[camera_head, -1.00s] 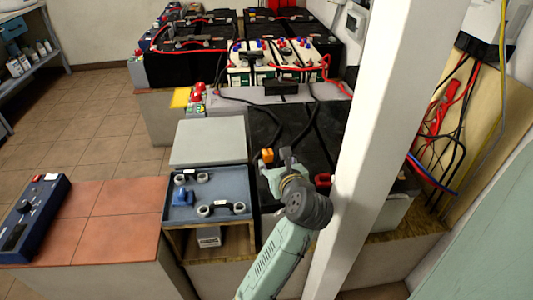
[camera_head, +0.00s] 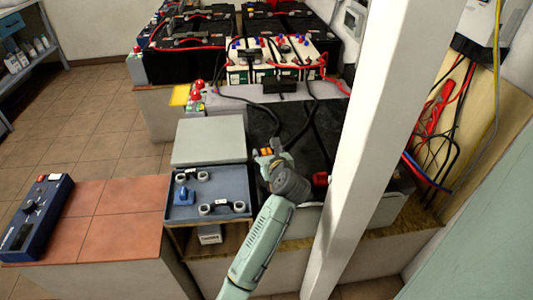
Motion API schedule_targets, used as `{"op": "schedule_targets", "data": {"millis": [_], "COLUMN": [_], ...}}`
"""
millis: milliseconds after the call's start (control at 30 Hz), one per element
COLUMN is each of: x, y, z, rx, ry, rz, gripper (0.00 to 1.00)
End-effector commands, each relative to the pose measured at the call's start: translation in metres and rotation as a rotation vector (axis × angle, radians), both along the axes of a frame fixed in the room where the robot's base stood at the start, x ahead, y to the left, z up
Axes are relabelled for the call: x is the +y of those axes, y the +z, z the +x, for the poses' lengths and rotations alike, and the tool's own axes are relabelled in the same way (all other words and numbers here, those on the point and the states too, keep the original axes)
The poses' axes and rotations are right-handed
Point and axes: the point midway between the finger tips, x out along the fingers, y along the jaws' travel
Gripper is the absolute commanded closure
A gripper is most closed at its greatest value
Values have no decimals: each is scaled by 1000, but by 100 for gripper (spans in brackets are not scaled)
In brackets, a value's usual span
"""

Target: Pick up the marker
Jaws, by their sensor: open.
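My gripper (camera_head: 268,152) is at the end of my pale green arm, over the left part of the black surface. It is small in the picture, and its jaws are open. A small orange item (camera_head: 266,152) shows at the gripper's end. I cannot tell whether it is the marker, or whether it touches the jaws. No other thing in view can be made out clearly as a marker.
A blue-grey tray (camera_head: 235,180) with handled tools stands left of my arm, beside a grey lid (camera_head: 210,138). A white pillar (camera_head: 375,130) stands close on the right. Batteries (camera_head: 285,72) and cables lie behind. A blue device (camera_head: 35,215) sits far left.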

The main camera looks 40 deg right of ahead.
Motion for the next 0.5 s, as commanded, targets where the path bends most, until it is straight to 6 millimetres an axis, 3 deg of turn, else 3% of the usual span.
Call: {"op": "schedule_targets", "data": {"millis": [133,500], "x": [0,0], "y": [0,0], "z": [0,-1], "rx": [0,0], "ry": [0,0], "rz": [0,0], "gripper": [51,75]}}
